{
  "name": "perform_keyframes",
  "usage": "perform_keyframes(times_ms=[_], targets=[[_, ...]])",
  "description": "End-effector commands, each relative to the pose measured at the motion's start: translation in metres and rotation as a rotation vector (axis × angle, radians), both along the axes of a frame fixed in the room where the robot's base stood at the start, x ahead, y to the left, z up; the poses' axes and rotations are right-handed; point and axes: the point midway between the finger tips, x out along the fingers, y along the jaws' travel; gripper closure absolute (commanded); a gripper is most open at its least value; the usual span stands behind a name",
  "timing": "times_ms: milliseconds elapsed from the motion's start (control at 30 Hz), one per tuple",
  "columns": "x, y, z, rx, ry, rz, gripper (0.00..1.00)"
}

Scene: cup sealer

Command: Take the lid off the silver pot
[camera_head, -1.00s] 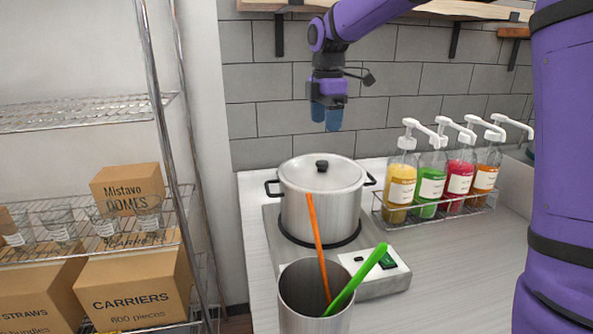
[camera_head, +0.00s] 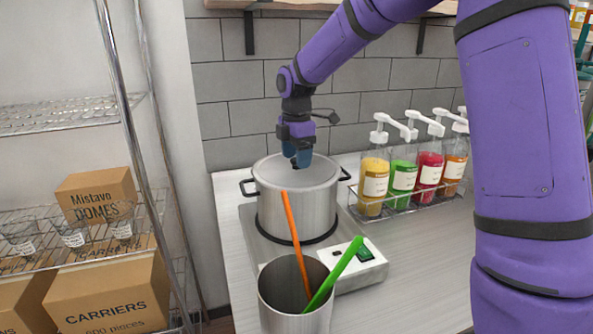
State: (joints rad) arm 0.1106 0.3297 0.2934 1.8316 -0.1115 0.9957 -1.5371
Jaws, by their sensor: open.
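The silver pot (camera_head: 297,212) stands on a hot plate on the counter, with a black handle on each side. Its silver lid (camera_head: 270,173) lies on top of it. My gripper (camera_head: 299,163) points down with its blue fingers at the middle of the lid, around where the black knob (camera_head: 294,164) sits. The fingers hide most of the knob. The gripper is open, and I cannot tell whether the fingers touch the knob.
A metal cup (camera_head: 296,308) with orange and green utensils stands in front of the hot plate (camera_head: 345,280). A rack of pump bottles (camera_head: 403,177) stands to the right. A wire shelf with boxes (camera_head: 120,293) is at the left. The counter (camera_head: 420,265) at front right is clear.

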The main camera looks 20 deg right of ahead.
Motion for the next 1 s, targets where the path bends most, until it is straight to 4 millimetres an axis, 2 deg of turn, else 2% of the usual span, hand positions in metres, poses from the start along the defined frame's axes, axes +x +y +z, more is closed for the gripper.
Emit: perform_keyframes(times_ms=[100, 333, 500, 567, 600, 1000], targets=[[-0.0005, -0.0001, -0.0071, 0.0, 0.002, 0.0, 0.35], [-0.0003, 0.0, -0.0074, 0.0, 0.001, 0.0, 0.37], [-0.0002, 0.0002, -0.0072, 0.0, 0.001, 0.001, 0.76], [-0.0002, 0.0002, -0.0072, 0.0, 0.001, 0.001, 0.9], [-0.0002, 0.0002, -0.0072, 0.0, 0.001, 0.001, 0.94], [0.0003, 0.0003, 0.0001, -0.001, -0.002, 0.001, 0.94]])
